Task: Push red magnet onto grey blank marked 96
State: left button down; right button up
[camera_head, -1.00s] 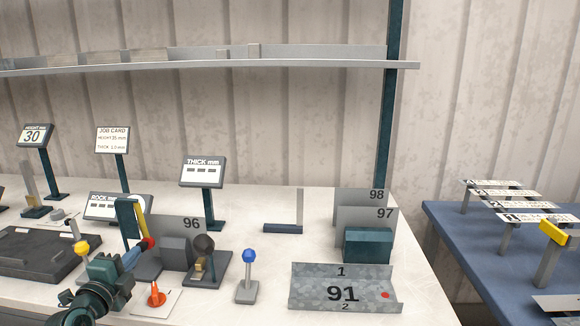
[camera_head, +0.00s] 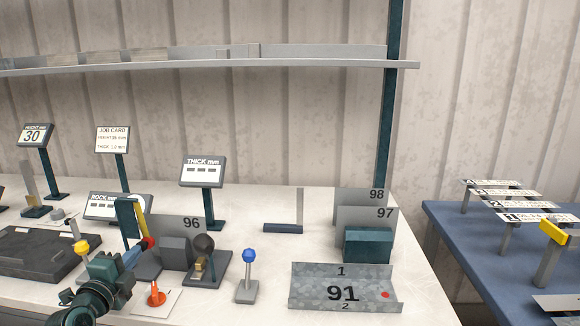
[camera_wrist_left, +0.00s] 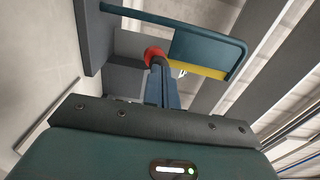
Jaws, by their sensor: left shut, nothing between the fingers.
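The red magnet (camera_head: 149,242) shows just beyond my left fingertips, in front of the grey blank marked 96 (camera_head: 192,224). The blank stands upright behind a dark grey block. My left gripper (camera_head: 140,250) is shut and empty, its tips close to the magnet. In the left wrist view the red magnet (camera_wrist_left: 153,54) shows at the tips of the shut fingers (camera_wrist_left: 160,70), with a grey sheet face (camera_wrist_left: 128,44) behind it. I cannot tell whether the fingers touch the magnet, or whether the magnet touches the blank. My right gripper is out of view.
A teal and yellow bracket (camera_head: 128,218) stands close beside the magnet. A bent panel marked 91 (camera_head: 343,292) lies right, before blanks 97 (camera_head: 384,215) and 98 (camera_head: 375,195).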

pick_arm(q)
jog(key=shift+w+d+b, duration=0.1)
jog(key=shift+w+b, duration=0.9)
jog(key=shift+w, duration=0.8)
dwell(0.4)
jog(key=shift+s+p, duration=0.75)
jog(key=shift+s, duration=0.5)
jog(key=shift+s+a+p, duration=0.2)
jog(key=shift+s+p, duration=0.7)
jog(key=shift+s, duration=1.25)
jog(key=shift+s+a+p, duration=0.2)
jog(key=shift+s+p, duration=0.7)
jog(key=shift+s, duration=1.2)
